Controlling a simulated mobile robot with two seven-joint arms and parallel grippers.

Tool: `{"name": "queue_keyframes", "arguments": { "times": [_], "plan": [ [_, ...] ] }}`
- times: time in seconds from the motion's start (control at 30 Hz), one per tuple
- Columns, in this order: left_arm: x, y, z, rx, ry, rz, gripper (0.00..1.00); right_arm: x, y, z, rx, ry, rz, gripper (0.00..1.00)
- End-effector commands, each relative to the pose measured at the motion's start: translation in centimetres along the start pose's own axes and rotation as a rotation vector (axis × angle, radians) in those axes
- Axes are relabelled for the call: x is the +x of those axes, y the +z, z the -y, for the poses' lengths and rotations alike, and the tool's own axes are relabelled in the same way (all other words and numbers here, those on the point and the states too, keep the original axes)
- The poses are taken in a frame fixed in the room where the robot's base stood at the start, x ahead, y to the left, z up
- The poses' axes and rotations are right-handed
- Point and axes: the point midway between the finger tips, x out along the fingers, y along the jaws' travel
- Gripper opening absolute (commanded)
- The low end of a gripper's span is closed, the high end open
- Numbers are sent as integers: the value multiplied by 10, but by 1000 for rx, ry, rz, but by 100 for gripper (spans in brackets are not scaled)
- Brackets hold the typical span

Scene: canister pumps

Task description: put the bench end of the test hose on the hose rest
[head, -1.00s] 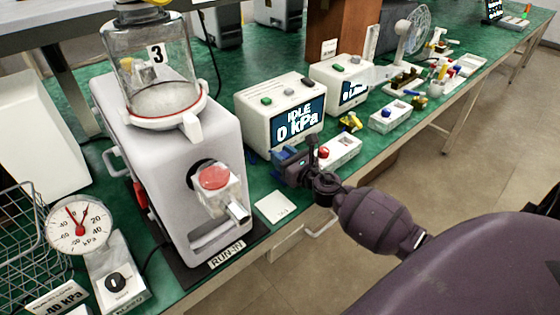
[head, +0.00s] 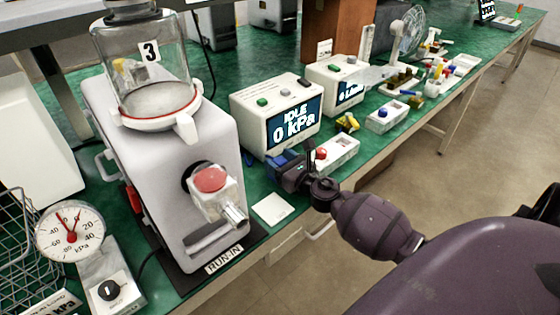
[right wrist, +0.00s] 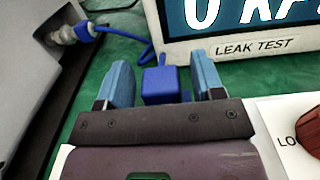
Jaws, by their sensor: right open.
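My right gripper (head: 276,165) is open, low over the green bench in front of the leak tester (head: 278,115). In the right wrist view its two blue fingers (right wrist: 160,85) stand either side of a blue block (right wrist: 158,86), the bench end of the test hose, with a gap on both sides. The thin blue hose (right wrist: 142,47) runs from the block up left to a blue collar on a metal fitting (right wrist: 75,33) at the pump's side. I cannot make out a hose rest for certain. My left gripper is not in view.
The grey canister pump (head: 165,165) stands left of the gripper on a dark mat. A white card (head: 272,208) lies in front. A white box with a red knob (head: 336,153) is close on the right. A dial gauge (head: 70,232) stands at the far left.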

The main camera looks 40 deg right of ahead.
Motion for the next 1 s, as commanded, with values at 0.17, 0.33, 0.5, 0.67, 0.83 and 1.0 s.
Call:
{"name": "queue_keyframes", "arguments": {
  "times": [0.17,0.33,0.5,0.67,0.83,1.0],
  "plan": [
    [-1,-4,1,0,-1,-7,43,-6,4,0,0,-1,-1,61],
    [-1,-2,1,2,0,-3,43,-33,2,0,0,-1,-3,61],
    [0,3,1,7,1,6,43,-64,1,0,1,0,-4,61],
    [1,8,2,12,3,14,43,-90,0,0,1,-1,-5,61],
    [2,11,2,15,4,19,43,-110,1,0,2,-1,-3,61],
    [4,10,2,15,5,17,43,-119,2,0,0,0,-1,61]
  ]
}}
